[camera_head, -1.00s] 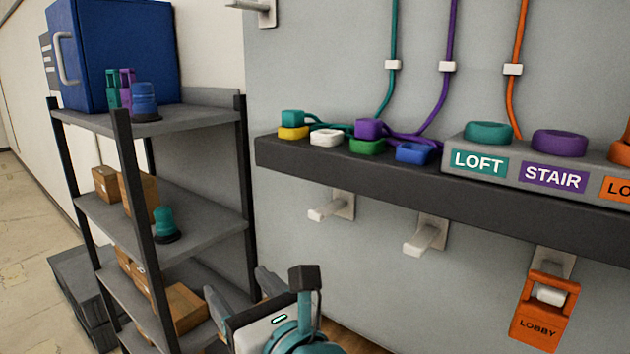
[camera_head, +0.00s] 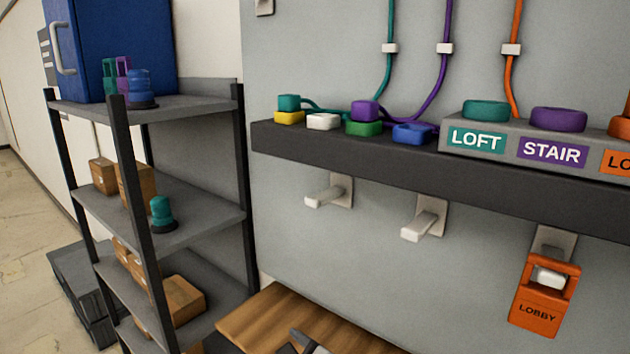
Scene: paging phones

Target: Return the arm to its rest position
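Only a small dark and grey piece of one of my arms shows at the bottom edge in the head view, in front of the wooden surface. The rest of that arm is out of the picture. Whether its fingers are open or shut does not show, and I see nothing held. My other arm is not in view. An orange LOBBY phone tag (camera_head: 538,306) hangs on a white peg at the lower right. Two more white pegs (camera_head: 328,195) and (camera_head: 424,222) are bare.
A dark wall ledge (camera_head: 340,157) carries coloured plugs and the LOFT (camera_head: 476,139) and STAIR (camera_head: 552,151) blocks. A grey shelf rack (camera_head: 200,225) at left holds a blue cabinet (camera_head: 125,45), a teal lamp (camera_head: 161,213) and cardboard boxes. A wooden surface (camera_head: 270,318) lies below.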

